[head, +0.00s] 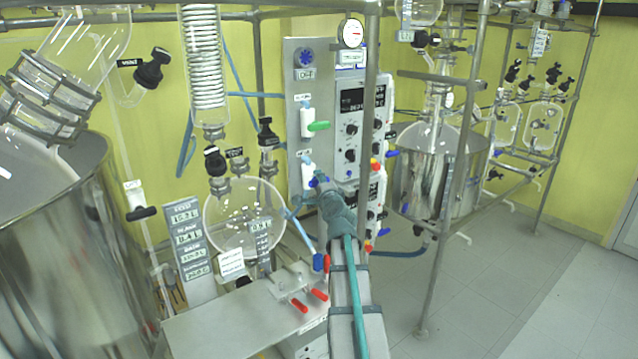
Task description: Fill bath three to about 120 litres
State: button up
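My gripper (322,187) reaches up from the bottom middle to the lower valve (308,172) on the grey valve panel (296,88). A blue handle shows at its fingertips; whether the fingers are open or closed on it is too small to tell. Above it on the panel are a valve with a green lever (318,126) and a blue round knob (305,57). A large steel bath (60,270) stands at the left front, and another steel bath (432,180) stands behind at the right. I cannot tell which is bath three. A small readout board (187,243) carries several numbers too blurred to read surely.
A round glass flask (240,215) and a coiled condenser (204,70) stand left of the panel. A grey bench (215,325) with red-handled valves (308,299) is below. Steel frame posts (455,190) rise at right. The floor (530,270) at right is clear.

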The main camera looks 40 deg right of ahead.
grip_shut()
